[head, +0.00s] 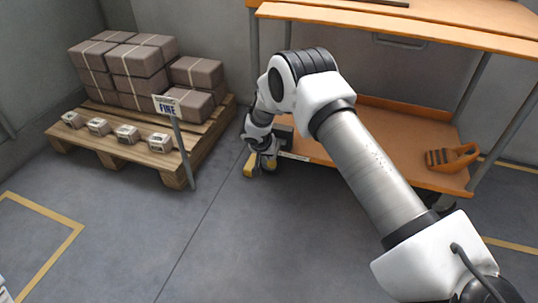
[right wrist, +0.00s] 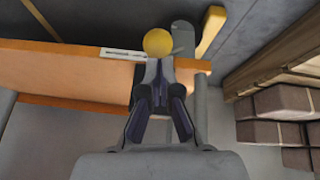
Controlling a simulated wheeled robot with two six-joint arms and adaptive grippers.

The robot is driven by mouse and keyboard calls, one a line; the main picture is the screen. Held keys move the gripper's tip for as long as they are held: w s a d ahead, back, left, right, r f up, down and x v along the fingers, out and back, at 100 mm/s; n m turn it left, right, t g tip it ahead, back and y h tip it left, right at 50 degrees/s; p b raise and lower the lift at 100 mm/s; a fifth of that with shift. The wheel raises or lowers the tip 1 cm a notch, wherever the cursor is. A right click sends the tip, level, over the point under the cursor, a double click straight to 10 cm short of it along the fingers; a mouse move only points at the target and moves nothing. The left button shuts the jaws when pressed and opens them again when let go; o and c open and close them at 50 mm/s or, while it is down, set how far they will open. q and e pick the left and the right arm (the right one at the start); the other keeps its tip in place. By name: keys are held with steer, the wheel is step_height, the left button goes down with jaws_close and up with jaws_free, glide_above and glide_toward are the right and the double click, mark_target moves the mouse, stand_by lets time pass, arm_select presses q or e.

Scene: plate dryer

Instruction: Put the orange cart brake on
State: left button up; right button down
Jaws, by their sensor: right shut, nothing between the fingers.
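The orange cart (head: 370,155) stands at the right, with a low orange shelf and grey posts. Its shelf edge also shows in the right wrist view (right wrist: 65,75). My right gripper (head: 264,163) is at the cart's near left corner, low by the floor. It is shut and empty; its tips (right wrist: 158,62) point at a round yellow knob (right wrist: 158,42), close to or touching it. A grey rounded part (right wrist: 183,38) is beside the knob. A yellow bar (right wrist: 211,30) lies just beyond; a yellow piece (head: 250,165) shows by the gripper. My left gripper is out of view.
A wooden pallet (head: 150,155) with stacked brown boxes (head: 135,70) and several small boxes is at the left. A sign (head: 167,104) on a post stands at its corner. An orange caddy (head: 452,158) is on the cart shelf. The front floor is clear.

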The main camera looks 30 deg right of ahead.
steer(key=shift+s+a+f+b, duration=0.1)
steer(key=shift+f+b, duration=0.25)
steer(key=shift+f, duration=0.15)
steer(key=shift+s+a+f+b, duration=0.1)
steer(key=shift+f+b, duration=0.2)
steer(key=shift+f, duration=0.2)
steer(key=shift+f, duration=0.1)
steer(key=s+a+r+p, duration=0.5)
steer(key=a+r, duration=0.2)
steer(key=shift+a+r, duration=0.25)
steer(key=shift+r, duration=0.1)
